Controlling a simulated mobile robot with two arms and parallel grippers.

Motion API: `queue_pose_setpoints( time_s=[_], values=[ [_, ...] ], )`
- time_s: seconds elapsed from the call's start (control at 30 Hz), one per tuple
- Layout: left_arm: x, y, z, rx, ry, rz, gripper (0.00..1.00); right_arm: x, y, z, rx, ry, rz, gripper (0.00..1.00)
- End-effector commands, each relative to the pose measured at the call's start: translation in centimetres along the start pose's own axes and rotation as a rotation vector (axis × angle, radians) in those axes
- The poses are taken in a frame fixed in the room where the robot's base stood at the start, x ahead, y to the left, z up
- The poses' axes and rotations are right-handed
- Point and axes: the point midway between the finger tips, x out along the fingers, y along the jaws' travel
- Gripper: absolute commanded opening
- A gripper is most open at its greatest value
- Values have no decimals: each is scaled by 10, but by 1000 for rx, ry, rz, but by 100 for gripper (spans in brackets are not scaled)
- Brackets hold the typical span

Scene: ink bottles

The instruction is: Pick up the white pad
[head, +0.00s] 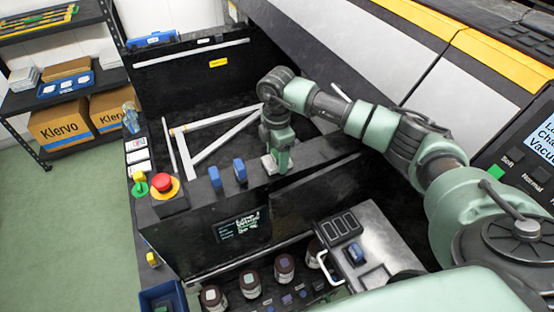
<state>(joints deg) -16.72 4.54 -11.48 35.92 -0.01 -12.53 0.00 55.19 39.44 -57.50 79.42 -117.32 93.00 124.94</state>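My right gripper (277,165) points down at the black machine's front ledge (312,158), its arm reaching in from the right. A small off-white pad (268,163) shows at the left side of its fingertips, touching or very close to them. The fingers are too small and too much hidden by the gripper body to tell whether they are closed on the pad. My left gripper is out of view.
A red stop button (167,186) and blue clips (240,170) stand up from the ledge left of the gripper. White frame bars (222,139) lie in the open bay behind. Dark bottles (249,281) stand below in front, beside a grey metal unit (368,240).

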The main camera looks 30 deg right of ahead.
Motion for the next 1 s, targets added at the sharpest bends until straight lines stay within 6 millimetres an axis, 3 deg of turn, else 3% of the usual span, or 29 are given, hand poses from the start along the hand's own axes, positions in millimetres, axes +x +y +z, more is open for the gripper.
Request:
queue_pose_setpoints(
  time_s=[0.03, 0.13, 0.17, 0.47, 0.63, 0.77, 1.0],
  values=[
    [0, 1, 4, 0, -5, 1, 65, 0, 0, 0, 0, 0, 0, 44],
    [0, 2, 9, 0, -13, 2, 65, 0, 0, 0, -1, 0, 0, 16],
    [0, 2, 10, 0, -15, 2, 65, 0, 0, 0, -1, 1, 1, 15],
    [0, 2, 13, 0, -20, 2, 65, -3, 1, 0, -1, 1, 2, 15],
    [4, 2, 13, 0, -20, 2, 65, -16, 1, -1, -2, 2, 4, 15],
    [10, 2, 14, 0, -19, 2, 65, -38, 2, -1, -1, 2, 6, 15],
    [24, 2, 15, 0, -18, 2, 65, -97, 2, 0, 0, 2, 8, 15]
  ],
)
